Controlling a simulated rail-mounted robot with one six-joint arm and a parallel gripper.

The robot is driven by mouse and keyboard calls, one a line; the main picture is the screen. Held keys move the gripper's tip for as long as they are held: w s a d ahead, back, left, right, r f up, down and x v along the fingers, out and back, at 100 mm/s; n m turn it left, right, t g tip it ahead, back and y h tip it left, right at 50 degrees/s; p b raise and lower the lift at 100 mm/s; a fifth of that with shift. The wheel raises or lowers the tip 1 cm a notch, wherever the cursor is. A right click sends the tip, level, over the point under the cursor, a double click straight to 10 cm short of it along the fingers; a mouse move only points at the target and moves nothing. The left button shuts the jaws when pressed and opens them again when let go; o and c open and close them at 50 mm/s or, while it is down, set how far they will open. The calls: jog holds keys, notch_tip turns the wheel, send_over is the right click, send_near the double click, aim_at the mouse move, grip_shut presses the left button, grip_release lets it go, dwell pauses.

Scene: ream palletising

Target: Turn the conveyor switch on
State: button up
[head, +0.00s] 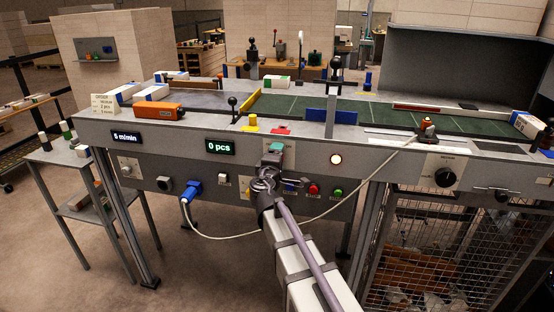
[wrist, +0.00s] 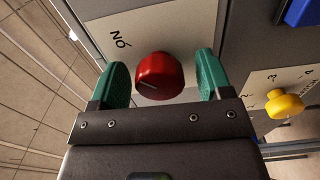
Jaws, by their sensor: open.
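The conveyor switch is a red round knob (wrist: 160,76) on a pale plate, seen in the wrist view. A pale pointer line on it points to the lower left in the picture. The plate's "ON" lettering (wrist: 119,40) shows upside down at upper left of the knob. My gripper (wrist: 162,70) is open, its two green fingers on either side of the knob with visible gaps; no contact shows. In the head view my gripper (head: 275,148) is at the conveyor's front panel and hides the switch.
A yellow knob (wrist: 285,105) on a numbered plate sits to the right in the wrist view. A red button (head: 313,189), a green button (head: 337,193) and a blue plug (head: 191,190) with a pale cable are nearby. Displays read "5 m/min" and "0 pcs" (head: 220,147).

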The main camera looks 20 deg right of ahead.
jog(key=v, duration=1)
jog(key=shift+s+a, duration=0.2)
jog(key=shift+s, duration=0.15)
jog(key=s+d+f+m+g+y+p, duration=0.15)
jog(key=s+d+f+m+g, duration=0.25)
jog(key=s+f+m+g, duration=0.6)
jog(key=s+a+m+g+y+p, duration=0.2)
jog(key=s+a+g+y+p, duration=0.2)
jog(key=s+y, duration=0.3)
jog(key=shift+s+g+p, duration=0.75)
jog(key=shift+s+g, duration=0.15)
jog(key=shift+s, duration=0.25)
